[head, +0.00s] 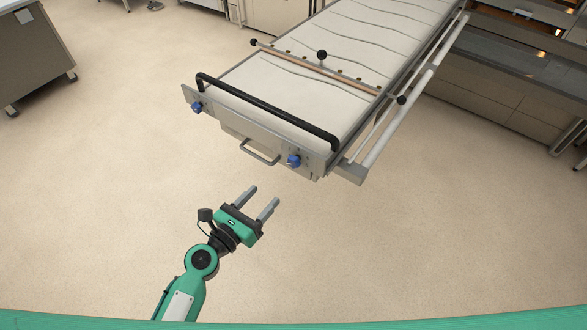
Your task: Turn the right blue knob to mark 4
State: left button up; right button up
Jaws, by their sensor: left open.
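The right blue knob (293,161) sits on the front end panel of a long loader table (232,124), near its right corner. Small marks around the knob are too small to read, so its setting cannot be told. A second blue knob (197,107) sits near the left corner of the same end. My left gripper (262,197) is open and empty, in front of and below the right knob in the picture, apart from it. Its two grey fingers point up and right toward the panel. My right gripper is not in view.
A black bar (265,112) runs across the table's end above the knobs, and a metal handle (259,152) sticks out between them. A rail (410,95) runs along the right side. Ovens (520,70) stand at the right. The floor around is clear.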

pick_arm(q)
jog(key=p, duration=0.1)
send_near(292, 166)
jog(key=w, duration=0.1)
jog(key=x, duration=0.3)
jog(key=p+x, duration=0.1)
jog(key=x, duration=0.3)
jog(key=shift+d+r, duration=0.15)
jog(key=shift+d, duration=0.3)
jog(key=shift+w+d, duration=0.35)
jog(key=shift+w, duration=0.2)
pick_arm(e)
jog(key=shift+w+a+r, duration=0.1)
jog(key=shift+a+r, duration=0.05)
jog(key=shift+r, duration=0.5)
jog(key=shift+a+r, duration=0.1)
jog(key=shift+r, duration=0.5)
pick_arm(q)
jog(key=c, duration=1)
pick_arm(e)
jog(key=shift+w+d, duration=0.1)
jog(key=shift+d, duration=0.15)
